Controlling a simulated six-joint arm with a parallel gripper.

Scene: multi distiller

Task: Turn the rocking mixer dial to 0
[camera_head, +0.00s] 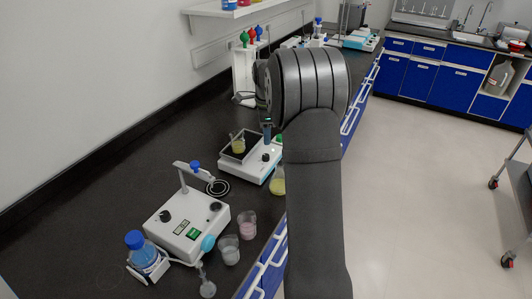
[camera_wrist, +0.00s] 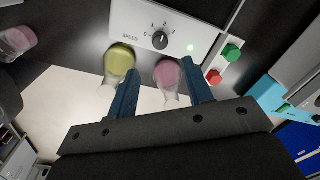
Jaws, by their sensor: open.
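The rocking mixer (camera_head: 262,168) is a white box with a tilted tray on top, standing on the dark bench in the head view. Its black dial (camera_wrist: 160,40) shows in the wrist view, with marks 0 to 3 around it and "SPEED" printed beside it. The exact pointer direction is hard to make out. In the head view my arm hides most of the gripper.
Containers with yellow (camera_wrist: 120,60) and pink (camera_wrist: 167,75) contents appear close to my fingers in the wrist view. Green (camera_wrist: 232,53) and red (camera_wrist: 215,77) parts lie right of the panel. A second white device (camera_head: 187,224), a blue-capped bottle (camera_head: 143,255) and beakers stand nearer on the bench.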

